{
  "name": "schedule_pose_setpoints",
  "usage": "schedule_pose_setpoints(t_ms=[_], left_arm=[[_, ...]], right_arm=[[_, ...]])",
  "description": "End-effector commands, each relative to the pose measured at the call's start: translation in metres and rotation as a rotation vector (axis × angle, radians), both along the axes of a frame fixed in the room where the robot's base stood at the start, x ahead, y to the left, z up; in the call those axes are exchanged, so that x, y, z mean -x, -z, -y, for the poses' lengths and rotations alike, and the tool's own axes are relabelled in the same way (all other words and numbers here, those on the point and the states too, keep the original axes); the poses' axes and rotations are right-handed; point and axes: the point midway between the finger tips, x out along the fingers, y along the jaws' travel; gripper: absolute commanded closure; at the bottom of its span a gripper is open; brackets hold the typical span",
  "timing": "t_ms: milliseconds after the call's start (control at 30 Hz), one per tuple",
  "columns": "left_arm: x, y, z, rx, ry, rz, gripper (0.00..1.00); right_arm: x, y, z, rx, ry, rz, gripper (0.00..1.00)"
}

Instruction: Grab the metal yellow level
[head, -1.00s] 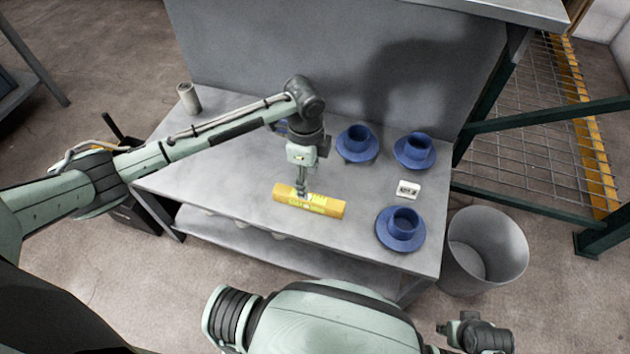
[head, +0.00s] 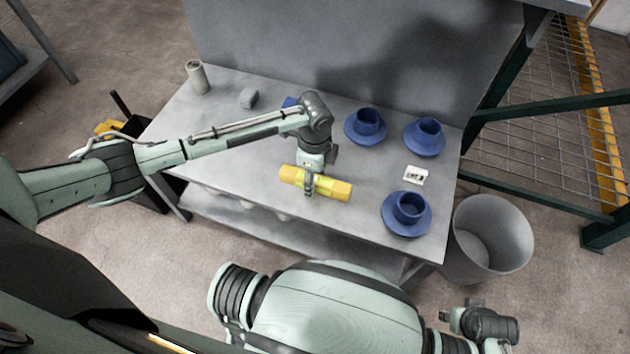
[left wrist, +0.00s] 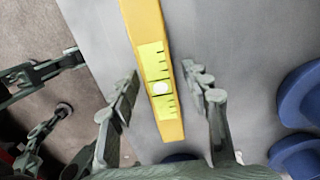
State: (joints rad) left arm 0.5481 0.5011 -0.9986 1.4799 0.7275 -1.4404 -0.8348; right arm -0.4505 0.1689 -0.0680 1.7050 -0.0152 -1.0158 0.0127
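The yellow level (head: 341,190) lies flat on the grey metal table, with a lighter yellow scale panel and a pale round spot on its face. My left gripper (head: 310,186) is down at the level, around its middle. In the left wrist view the level (left wrist: 150,55) runs between the two spread fingers of my left gripper (left wrist: 165,95). Gaps show between the level and both fingers, so the gripper is open. At the bottom right of the head view only a part of my right arm shows; its fingers cannot be made out.
Three blue cups on saucers stand on the table (head: 235,140): two at the back (head: 367,128) (head: 425,138), one at the front right (head: 407,213). A small white device (head: 415,175) lies between. A grey cylinder (head: 197,77) stands back left. A grey bin (head: 487,240) stands right.

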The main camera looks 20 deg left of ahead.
Motion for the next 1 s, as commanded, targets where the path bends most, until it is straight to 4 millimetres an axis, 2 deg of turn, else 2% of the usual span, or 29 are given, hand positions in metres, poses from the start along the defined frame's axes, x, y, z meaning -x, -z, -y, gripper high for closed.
schedule_pose_setpoints(t_ms=[67, 333, 767, 867, 1000], left_arm=[[0.000, 0.000, 0.000, 0.000, 0.000, 0.000, 0.66], [0.000, 0.000, 0.000, 0.000, 0.000, 0.000, 0.99], [-0.001, -0.006, 0.000, 0.001, 0.000, 0.001, 1.00], [-0.001, -0.015, 0.001, 0.002, 0.001, 0.003, 1.00], [-0.002, -0.038, 0.001, 0.003, 0.000, 0.004, 1.00]], right_arm=[[0.001, 0.001, 0.000, 0.000, 0.000, -0.003, 0.60], [0.003, 0.003, 0.001, 0.001, 0.001, -0.006, 0.60], [0.004, 0.003, 0.001, 0.001, 0.001, -0.007, 0.60], [0.004, 0.002, 0.001, 0.002, -0.001, -0.004, 0.60], [0.006, 0.006, 0.001, 0.004, -0.005, -0.002, 0.60]])
